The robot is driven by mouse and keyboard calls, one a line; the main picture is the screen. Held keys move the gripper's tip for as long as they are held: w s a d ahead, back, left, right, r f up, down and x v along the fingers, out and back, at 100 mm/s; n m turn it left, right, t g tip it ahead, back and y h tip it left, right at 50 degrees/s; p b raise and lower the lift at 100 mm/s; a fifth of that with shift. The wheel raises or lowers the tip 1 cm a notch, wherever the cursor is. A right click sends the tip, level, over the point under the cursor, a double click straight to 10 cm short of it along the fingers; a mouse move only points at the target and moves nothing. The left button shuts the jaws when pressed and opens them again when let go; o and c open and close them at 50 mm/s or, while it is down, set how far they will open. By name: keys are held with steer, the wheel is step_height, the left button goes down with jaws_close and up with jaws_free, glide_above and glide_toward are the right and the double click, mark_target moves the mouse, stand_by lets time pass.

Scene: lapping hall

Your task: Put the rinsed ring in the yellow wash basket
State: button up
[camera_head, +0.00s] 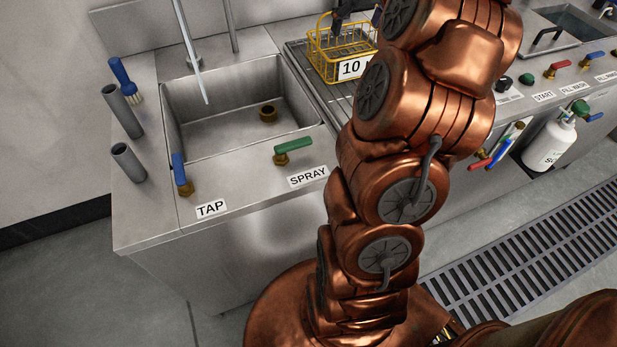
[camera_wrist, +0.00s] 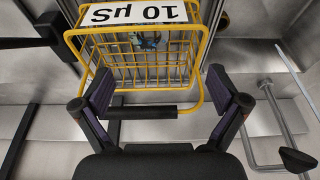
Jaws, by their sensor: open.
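The yellow wire wash basket (camera_head: 318,45) stands on the ribbed drainboard right of the sink, with a label reading 10. In the wrist view the basket (camera_wrist: 200,62) shows upside down, labelled 10 µS, with a dark handle grip (camera_wrist: 142,112). A small shiny grey-blue thing (camera_wrist: 148,41) shows behind its wires; I cannot tell whether it is a ring. My gripper (camera_head: 343,10) also shows at the basket in the head view.
The sink (camera_head: 215,130) has a spout (camera_head: 190,50) over it, a blue TAP lever (camera_head: 180,175) and a green SPRAY lever (camera_head: 293,146). Upright grey tubes (camera_head: 128,162) and a blue brush (camera_head: 124,78) stand at the left. A white bottle (camera_head: 549,145) hangs at the right.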

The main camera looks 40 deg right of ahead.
steer(key=s+a+f+n+g+y, duration=0.1)
steer(key=s+a, duration=0.1)
steer(key=a, duration=1.1)
steer(key=s+a+f+n+g, duration=0.1)
steer(key=s+a+f+n, duration=0.15)
steer(key=a, duration=0.95)
steer(key=s+a+f+g, duration=0.1)
steer(key=s+a+f, duration=0.1)
steer(key=s+a, duration=0.2)
steer(key=s+a+f+g, duration=0.1)
steer(key=s+a+f, duration=0.2)
steer(key=s, duration=0.7)
steer(key=s+a+f+g, duration=0.1)
steer(key=s+a+f, duration=0.1)
steer(key=s+a, duration=0.3)
steer(key=s, duration=0.3)
steer(key=shift+a+f+g, duration=0.15)
steer(key=shift+a+g, duration=0.15)
steer(key=shift+a, duration=0.1)
steer(key=s+p+v, duration=0.2)
steer(key=p+v, duration=0.9)
steer(key=v, duration=0.1)
steer(key=shift+r+p, duration=0.25)
steer(key=shift+p, duration=0.05)
